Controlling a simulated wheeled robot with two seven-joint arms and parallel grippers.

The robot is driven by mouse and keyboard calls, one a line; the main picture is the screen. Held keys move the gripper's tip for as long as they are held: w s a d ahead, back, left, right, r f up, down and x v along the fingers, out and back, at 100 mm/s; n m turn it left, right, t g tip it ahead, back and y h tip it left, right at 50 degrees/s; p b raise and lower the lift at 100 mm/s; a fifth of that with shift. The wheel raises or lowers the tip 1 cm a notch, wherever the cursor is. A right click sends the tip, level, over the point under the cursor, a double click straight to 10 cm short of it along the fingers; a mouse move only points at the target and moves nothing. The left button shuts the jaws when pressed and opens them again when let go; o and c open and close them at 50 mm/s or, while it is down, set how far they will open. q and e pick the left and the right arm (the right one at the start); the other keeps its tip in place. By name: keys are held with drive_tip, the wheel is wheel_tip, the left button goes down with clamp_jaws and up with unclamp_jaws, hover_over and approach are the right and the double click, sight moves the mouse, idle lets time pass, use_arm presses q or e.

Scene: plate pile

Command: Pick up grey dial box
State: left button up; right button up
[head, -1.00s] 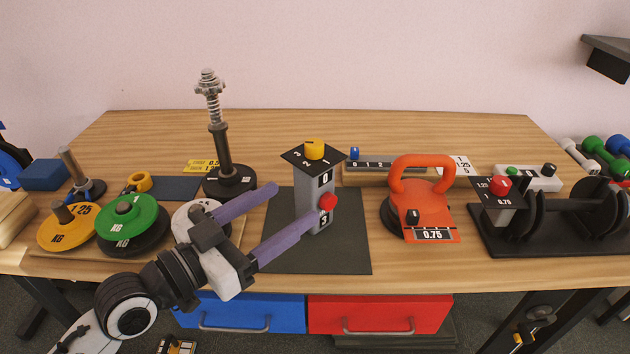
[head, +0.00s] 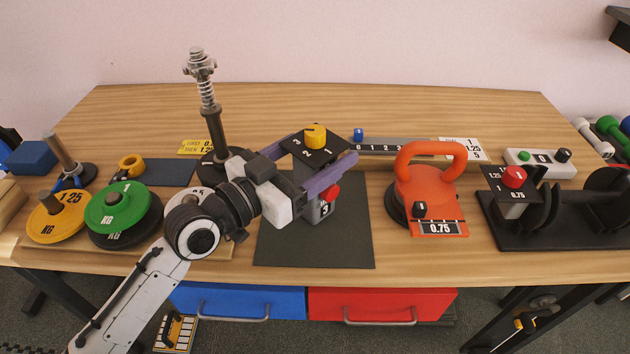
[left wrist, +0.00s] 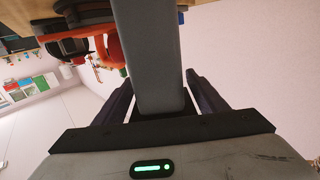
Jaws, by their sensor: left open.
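The grey dial box (head: 318,211) stands upright on a dark mat (head: 345,245). It has a black top plate, a yellow knob on top and a red knob on its front. My left gripper (head: 325,158) is open, with its purple fingers on either side of the box just below the top plate. The near finger hides part of the box's front. In the left wrist view the grey box (left wrist: 145,60) rises between the two dark fingers (left wrist: 160,95), with narrow gaps showing beside it. My right gripper is not in view.
An orange kettlebell-shaped device (head: 425,195) stands right of the mat. A black post with a spring (head: 209,110) stands behind my left arm. Weight plates (head: 120,207) lie at the left, and a black rack (head: 540,225) is at the right. The wooden table's back is mostly clear.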

use_arm(q)
drive_tip(key=x, duration=0.2)
drive_tip(key=shift+w+d, duration=0.2)
clamp_jaws()
drive_tip(key=shift+r, duration=0.25)
